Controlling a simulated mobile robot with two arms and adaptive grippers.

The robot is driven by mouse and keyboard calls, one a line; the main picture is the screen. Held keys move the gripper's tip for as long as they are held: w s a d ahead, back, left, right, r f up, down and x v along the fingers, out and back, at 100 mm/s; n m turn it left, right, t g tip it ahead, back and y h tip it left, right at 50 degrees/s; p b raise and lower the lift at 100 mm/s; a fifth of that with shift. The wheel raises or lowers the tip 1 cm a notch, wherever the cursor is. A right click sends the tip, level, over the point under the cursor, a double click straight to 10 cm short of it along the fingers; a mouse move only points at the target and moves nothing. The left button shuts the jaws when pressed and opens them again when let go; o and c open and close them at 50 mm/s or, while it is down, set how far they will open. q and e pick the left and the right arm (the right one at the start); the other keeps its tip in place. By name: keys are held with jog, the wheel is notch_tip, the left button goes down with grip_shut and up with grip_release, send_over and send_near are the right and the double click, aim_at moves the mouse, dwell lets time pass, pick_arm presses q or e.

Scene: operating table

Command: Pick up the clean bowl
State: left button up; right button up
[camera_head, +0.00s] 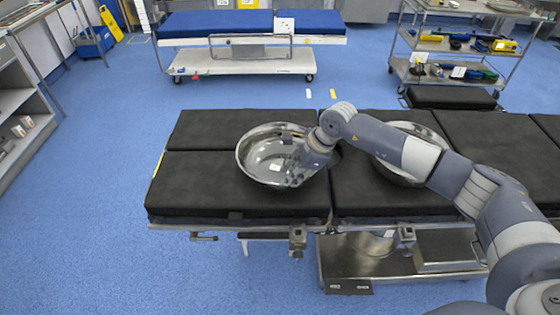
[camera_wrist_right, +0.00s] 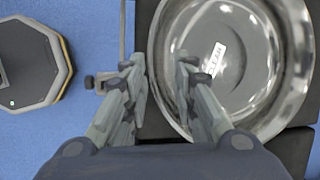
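A shiny metal bowl (camera_head: 258,152) sits on the black padded operating table (camera_head: 200,190), in the left part of the head view. My right gripper (camera_head: 292,172) is over its right side, pointing down. In the right wrist view the gripper (camera_wrist_right: 160,78) is open and empty, with the near wall of the bowl (camera_wrist_right: 285,75) between or below its fingers; contact cannot be told. A white label shows inside this bowl. A second metal bowl (camera_head: 425,132) sits further right, partly hidden behind my right arm. My left gripper is out of view.
A metal lower shelf with a box (camera_head: 447,250) is below the table's front edge. A blue-topped stretcher (camera_head: 250,22) and a tool trolley (camera_head: 455,45) stand behind. The table's left end is clear. An octagonal dark object (camera_wrist_right: 28,62) shows in the right wrist view.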

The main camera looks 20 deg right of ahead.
jog(key=p+x, duration=0.1)
jog(key=x, duration=0.1)
jog(key=p+x, duration=0.1)
jog(key=x, duration=0.1)
jog(key=shift+s+a, duration=0.1)
jog(key=shift+a, duration=0.15)
jog(key=shift+a+f, duration=0.15)
jog(key=shift+f, duration=0.4)
jog(key=shift+r, duration=0.1)
grip_shut()
